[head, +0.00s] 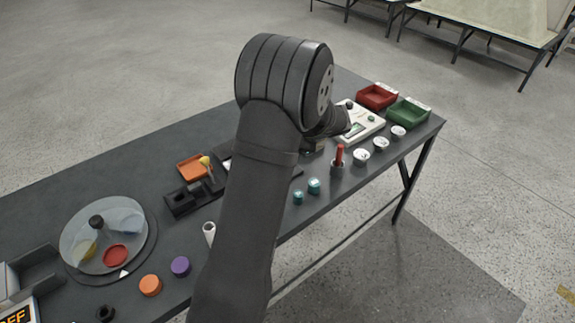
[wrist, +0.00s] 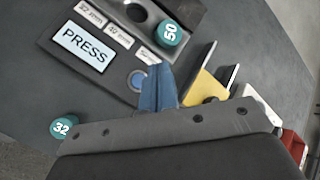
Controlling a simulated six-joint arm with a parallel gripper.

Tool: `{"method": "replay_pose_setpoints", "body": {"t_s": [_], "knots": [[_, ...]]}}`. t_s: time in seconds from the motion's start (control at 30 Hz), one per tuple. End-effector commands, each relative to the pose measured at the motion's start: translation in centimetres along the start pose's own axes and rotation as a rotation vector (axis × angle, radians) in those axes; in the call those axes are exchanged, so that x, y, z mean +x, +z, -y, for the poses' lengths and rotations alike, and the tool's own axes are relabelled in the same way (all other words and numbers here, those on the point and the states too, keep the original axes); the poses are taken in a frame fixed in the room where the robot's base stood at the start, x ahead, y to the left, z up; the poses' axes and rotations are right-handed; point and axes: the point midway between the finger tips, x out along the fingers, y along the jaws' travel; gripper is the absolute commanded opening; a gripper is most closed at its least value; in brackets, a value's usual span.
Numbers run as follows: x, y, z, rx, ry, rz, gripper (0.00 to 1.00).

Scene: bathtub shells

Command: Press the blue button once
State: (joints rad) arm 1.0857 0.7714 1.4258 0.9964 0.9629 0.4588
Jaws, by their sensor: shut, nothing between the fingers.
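The blue button (wrist: 137,80) is a small round button in a pale ring on a dark panel (wrist: 100,62) in the wrist view. A lit screen (wrist: 82,48) reading PRESS sits on the same panel, left of the button. My gripper (wrist: 158,76) is shut and empty, its blue fingers close together just right of the button in the picture. I cannot tell how high the fingertips are above the panel; they do not cover the button. In the head view my arm hides the button and most of the panel, and the fingers do not show clearly.
Teal weights marked 50 (wrist: 170,32) and 32 (wrist: 64,127) lie near the panel. A yellow piece (wrist: 208,88) stands right of my fingers.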

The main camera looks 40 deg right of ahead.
Motion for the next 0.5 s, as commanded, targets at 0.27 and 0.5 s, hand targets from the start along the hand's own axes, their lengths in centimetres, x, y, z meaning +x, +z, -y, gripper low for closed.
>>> {"method": "replay_pose_setpoints", "body": {"t_s": [0.27, 0.5], "knots": [[2.9, -2.0, -2.2, 0.003, 0.003, 0.001, 0.00], [4.4, -3.2, -3.2, 0.001, 0.002, 0.000, 0.00]]}}
